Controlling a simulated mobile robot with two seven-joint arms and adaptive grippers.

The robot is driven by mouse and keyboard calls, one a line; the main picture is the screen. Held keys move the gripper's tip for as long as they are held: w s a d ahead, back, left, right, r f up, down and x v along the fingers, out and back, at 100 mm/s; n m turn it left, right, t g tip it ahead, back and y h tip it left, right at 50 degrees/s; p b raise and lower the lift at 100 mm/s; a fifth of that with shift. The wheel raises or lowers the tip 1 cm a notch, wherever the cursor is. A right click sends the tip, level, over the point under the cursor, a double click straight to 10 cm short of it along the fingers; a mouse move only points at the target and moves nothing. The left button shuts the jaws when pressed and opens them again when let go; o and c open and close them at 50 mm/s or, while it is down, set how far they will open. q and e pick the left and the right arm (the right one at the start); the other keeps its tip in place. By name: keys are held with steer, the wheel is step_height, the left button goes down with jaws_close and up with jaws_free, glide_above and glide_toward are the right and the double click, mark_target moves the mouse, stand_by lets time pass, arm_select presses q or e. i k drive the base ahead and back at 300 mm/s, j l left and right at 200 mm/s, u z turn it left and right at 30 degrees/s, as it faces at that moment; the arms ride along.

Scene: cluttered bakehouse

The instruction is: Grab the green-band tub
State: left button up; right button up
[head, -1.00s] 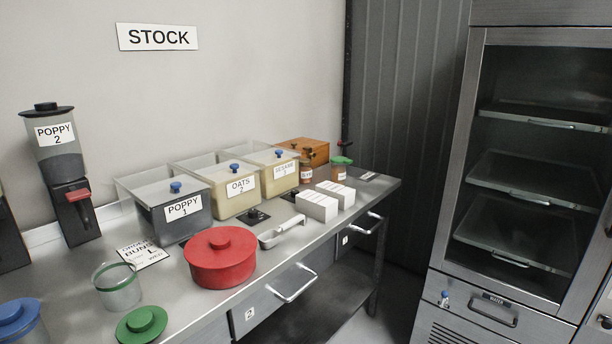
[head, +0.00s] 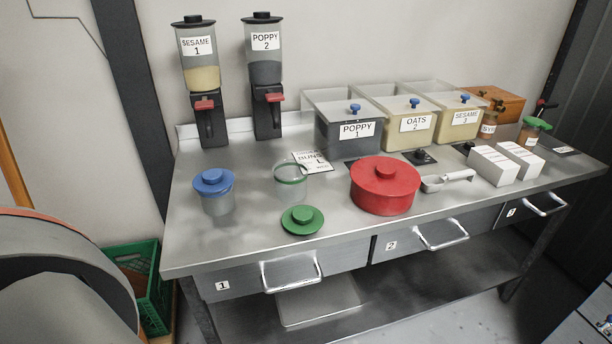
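The green-band tub (head: 290,184) is a clear, lidless tub with a green ring around its rim. It stands upright on the steel bench (head: 240,246), left of the red pot, and looks empty. A green lid (head: 302,219) with a knob lies flat on the bench just in front of it. A clear tub with a blue lid (head: 214,182) stands to its left. Neither of my grippers shows in the head view.
A red lidded pot (head: 385,188) stands close on the right, with a metal scoop (head: 447,181) beyond it. A printed card (head: 312,162) lies behind the tub. Dispensers (head: 266,90) and the POPPY bin (head: 348,130) stand at the back. Drawer handles (head: 291,276) jut from the front.

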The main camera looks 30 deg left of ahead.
mark_target(289, 176)
steer(key=l+u, duration=0.1)
steer(key=u, duration=0.3)
steer(key=i+l+u, duration=0.1)
steer(key=u, duration=0.35)
steer(key=l+u, duration=0.5)
steer(key=l, duration=0.5)
